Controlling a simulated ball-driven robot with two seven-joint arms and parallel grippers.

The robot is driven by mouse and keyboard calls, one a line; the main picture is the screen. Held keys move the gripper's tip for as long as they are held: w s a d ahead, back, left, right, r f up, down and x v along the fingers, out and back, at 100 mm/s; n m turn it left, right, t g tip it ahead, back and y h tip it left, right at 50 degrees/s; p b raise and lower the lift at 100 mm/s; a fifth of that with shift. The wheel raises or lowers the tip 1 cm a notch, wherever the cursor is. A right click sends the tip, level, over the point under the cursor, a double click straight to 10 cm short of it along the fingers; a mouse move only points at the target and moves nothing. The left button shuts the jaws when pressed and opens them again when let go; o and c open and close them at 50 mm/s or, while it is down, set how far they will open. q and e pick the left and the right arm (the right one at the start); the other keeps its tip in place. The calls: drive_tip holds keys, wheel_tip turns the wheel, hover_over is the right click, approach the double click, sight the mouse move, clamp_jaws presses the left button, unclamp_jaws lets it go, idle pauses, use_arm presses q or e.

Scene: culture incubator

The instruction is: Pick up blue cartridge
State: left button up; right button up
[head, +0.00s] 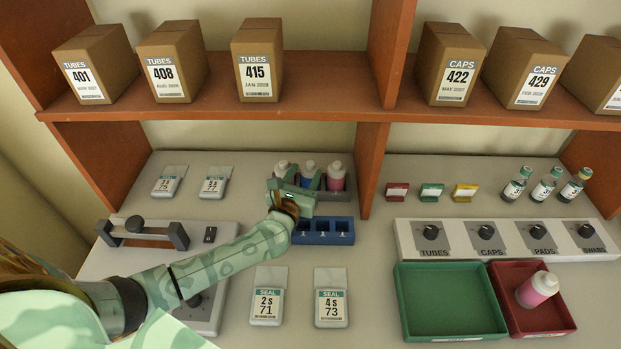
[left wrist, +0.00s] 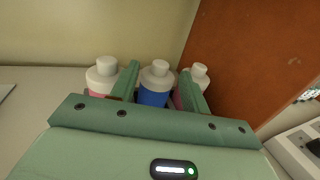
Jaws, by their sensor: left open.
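The blue cartridge (head: 308,175) has a white cap and stands upright in the grey rack (head: 346,193) at the back, between two pink-bodied cartridges. My left gripper (head: 293,188) is at the front of this rack and partly hides the blue cartridge and the left one. In the left wrist view, the open left gripper (left wrist: 160,74) has one finger on each side of the blue cartridge (left wrist: 154,94). I cannot tell whether the fingers touch it. My right gripper is not in view.
The pink cartridges (left wrist: 103,74) stand close on both sides; the right one (head: 336,178) is beside a wooden divider (head: 372,165). An empty blue rack (head: 323,238) lies in front. A green tray (head: 450,300) and a red tray (head: 550,322) holding a pink cartridge are at right.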

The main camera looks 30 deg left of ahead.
sight(309, 167)
use_arm(q)
drive_tip(key=w, duration=0.4)
drive_tip(key=shift+w+a+f+b, duration=0.1)
drive_tip(key=shift+w+a+b, duration=0.2)
drive_tip(key=shift+w+b, duration=0.05)
clamp_jaws()
